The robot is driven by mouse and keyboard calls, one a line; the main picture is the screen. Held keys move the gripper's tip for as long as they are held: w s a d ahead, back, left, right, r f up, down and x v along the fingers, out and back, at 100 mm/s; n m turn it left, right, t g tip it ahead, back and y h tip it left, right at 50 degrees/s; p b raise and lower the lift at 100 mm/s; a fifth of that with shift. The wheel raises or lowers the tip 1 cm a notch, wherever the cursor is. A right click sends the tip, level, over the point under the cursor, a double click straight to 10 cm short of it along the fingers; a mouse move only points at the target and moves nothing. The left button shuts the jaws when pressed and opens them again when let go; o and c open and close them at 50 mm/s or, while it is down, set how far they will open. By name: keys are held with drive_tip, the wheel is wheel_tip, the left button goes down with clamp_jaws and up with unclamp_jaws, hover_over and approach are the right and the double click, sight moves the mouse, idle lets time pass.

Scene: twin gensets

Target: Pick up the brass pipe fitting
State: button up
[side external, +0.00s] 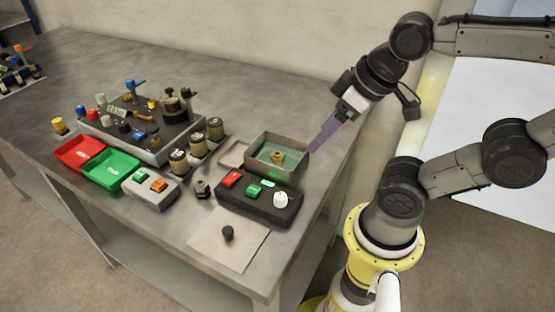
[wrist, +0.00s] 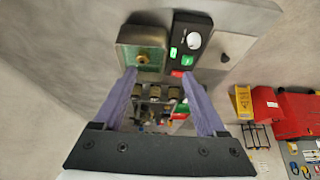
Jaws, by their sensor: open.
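The brass pipe fitting (side external: 277,156) sits inside a grey metal bin (side external: 268,172) with a green floor. The fitting also shows in the wrist view (wrist: 143,60), inside the bin at upper left. My gripper (side external: 313,148) has long purple fingers and is just right of the bin, with its tips near the bin's right rim in the side view. In the wrist view, my gripper (wrist: 158,75) has its fingers wide apart with nothing between them. The fitting appears beyond the fingertips, nearer the left finger.
A black control box (side external: 258,204) with red and green buttons and a white knob stands in front of the bin. A white sheet (side external: 222,250) carries a dark knob. Several canisters, red (side external: 80,152) and green (side external: 110,170) trays and a crowded fixture board lie to the left.

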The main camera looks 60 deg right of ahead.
drive_tip(key=w+d+r+n+g, duration=0.1)
drive_tip(key=w+r+n+g, duration=0.35)
drive_tip(key=n, duration=0.85)
drive_tip(key=n+g, duration=0.1)
hover_over(277, 154)
wheel_tip(277, 154, down, 5)
drive_tip(key=f, duration=0.7)
drive_tip(key=shift+s+d+f, duration=0.2)
drive_tip(key=shift+s, duration=0.2)
drive_tip(key=shift+w+a+f, duration=0.1)
drive_tip(key=shift+w+f, duration=0.1)
drive_tip(key=shift+f, duration=1.3)
drive_tip(key=shift+w+f, duration=0.2)
drive_tip(key=shift+f, duration=1.3)
clamp_jaws()
